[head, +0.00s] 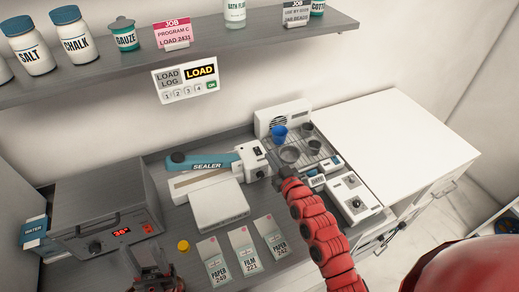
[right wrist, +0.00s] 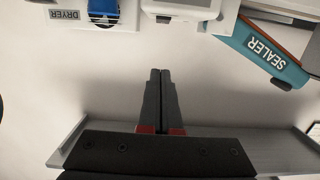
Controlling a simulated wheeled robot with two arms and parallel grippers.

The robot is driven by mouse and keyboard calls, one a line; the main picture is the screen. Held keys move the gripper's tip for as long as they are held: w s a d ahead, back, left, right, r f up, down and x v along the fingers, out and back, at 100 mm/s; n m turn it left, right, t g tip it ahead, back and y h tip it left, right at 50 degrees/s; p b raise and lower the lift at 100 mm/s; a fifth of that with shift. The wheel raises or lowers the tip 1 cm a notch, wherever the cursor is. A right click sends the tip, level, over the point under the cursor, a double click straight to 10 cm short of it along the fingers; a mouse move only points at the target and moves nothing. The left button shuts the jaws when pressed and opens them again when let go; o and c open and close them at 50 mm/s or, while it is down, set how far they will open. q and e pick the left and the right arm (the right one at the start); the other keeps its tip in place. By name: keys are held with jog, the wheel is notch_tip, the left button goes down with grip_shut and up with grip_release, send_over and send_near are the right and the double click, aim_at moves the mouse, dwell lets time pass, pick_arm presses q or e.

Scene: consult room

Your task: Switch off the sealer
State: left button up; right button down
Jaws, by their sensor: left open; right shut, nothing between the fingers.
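The sealer (head: 207,164) stands at the back of the counter in the head view, with a teal lever arm lettered SEALER and a white control end (head: 252,158) on its right with small dark controls. Its teal arm also shows at upper right in the right wrist view (right wrist: 262,52). My right gripper (head: 271,163) is close to the right side of the control end; contact cannot be told. In the right wrist view its fingers (right wrist: 160,72) are shut and empty. My left gripper (head: 152,277) is open and low at the front, away from the sealer.
A grey heater box (head: 105,212) with a red display stands left. Paper and film packets (head: 243,250) lie in front. A blue cup (head: 280,136) and dark cups stand on a rack to the right. A shelf (head: 120,77) overhangs the back; the white cabinet top (head: 400,145) is clear.

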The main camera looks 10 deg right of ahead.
jog(key=p, duration=0.1)
send_over(259, 154)
jog(key=a+v, duration=0.1)
jog(key=v, duration=0.2)
jog(key=shift+s+d+f, duration=0.15)
jog(key=shift+d+f, duration=0.35)
jog(key=shift+f, duration=0.05)
jog(key=b+x, duration=0.1)
jog(key=x, duration=0.2)
jog(key=shift+d+f, duration=0.1)
jog(key=shift+f, duration=0.05)
notch_tip(259, 154, down, 3)
jog(key=b, duration=0.2)
jog(key=shift+b, duration=0.35)
jog(key=shift+f+b, duration=0.35)
jog(key=shift+w, duration=0.2)
